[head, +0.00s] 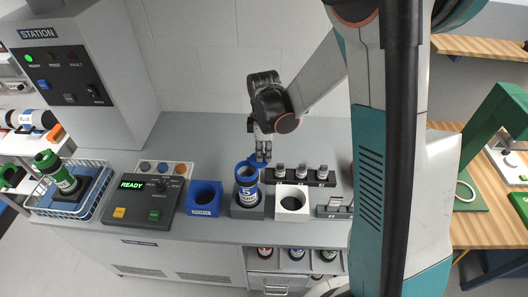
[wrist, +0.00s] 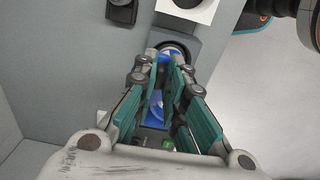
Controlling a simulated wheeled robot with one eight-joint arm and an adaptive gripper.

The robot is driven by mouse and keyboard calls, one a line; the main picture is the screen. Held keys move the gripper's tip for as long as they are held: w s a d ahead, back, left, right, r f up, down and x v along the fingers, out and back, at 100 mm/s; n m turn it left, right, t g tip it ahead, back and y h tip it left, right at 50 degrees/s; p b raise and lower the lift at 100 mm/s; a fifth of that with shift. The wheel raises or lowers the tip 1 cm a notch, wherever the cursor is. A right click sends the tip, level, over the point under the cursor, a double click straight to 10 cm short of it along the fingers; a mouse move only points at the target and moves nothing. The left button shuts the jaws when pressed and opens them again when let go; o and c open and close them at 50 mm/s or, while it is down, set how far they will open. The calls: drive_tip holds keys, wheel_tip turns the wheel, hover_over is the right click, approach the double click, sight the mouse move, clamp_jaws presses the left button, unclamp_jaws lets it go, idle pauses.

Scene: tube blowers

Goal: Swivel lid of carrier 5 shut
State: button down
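My gripper (head: 262,157) points down at the lid from above. In the wrist view my gripper's teal-sided fingers (wrist: 167,60) are partly spread, with a gap between them. The blue lid (wrist: 170,51) shows at the fingertips there. I cannot tell if the fingers touch it. The fingers hide much of the carrier in the wrist view.
A blue empty holder (head: 204,198) stands left of the carrier and a white holder (head: 292,204) stands right. A black rack (head: 300,178) with several silver-capped pieces is behind. A console (head: 145,200) reading READY and a wire basket (head: 77,188) are farther left.

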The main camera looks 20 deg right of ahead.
sight(252, 164)
drive_tip(key=shift+s, duration=0.1)
idle(0.3)
drive_tip(key=m+b, duration=0.1)
drive_tip(key=m, duration=0.1)
drive_tip(key=s+a+m+b, duration=0.1)
drive_tip(key=shift+s+f+m, duration=0.1)
drive_tip(key=shift+s+m, duration=0.1)
drive_tip(key=shift+m, duration=0.2)
drive_tip(key=m+b, duration=0.1)
drive_tip(key=s+a+m+b, duration=0.1)
drive_tip(key=m, duration=0.1)
drive_tip(key=a+m, duration=0.1)
drive_tip(key=m, duration=0.1)
drive_tip(key=shift+s+b, duration=0.2)
drive_tip(key=shift+b, duration=0.2)
drive_tip(key=a+m, duration=0.1)
drive_tip(key=m, duration=0.1)
drive_tip(key=a+m+b, duration=0.1)
drive_tip(key=m, duration=0.2)
drive_tip(key=shift+s, duration=0.15)
drive_tip(key=shift+w+a+m+b, duration=0.15)
drive_tip(key=shift+a+m+b, duration=0.35)
drive_tip(key=shift+m, duration=0.7)
drive_tip(key=shift+w+a+m+b, duration=0.1)
drive_tip(key=shift+a+m+b, duration=0.15)
drive_tip(key=shift+a+m, duration=0.65)
drive_tip(key=shift+d+m, duration=0.25)
drive_tip(key=shift+m, duration=0.15)
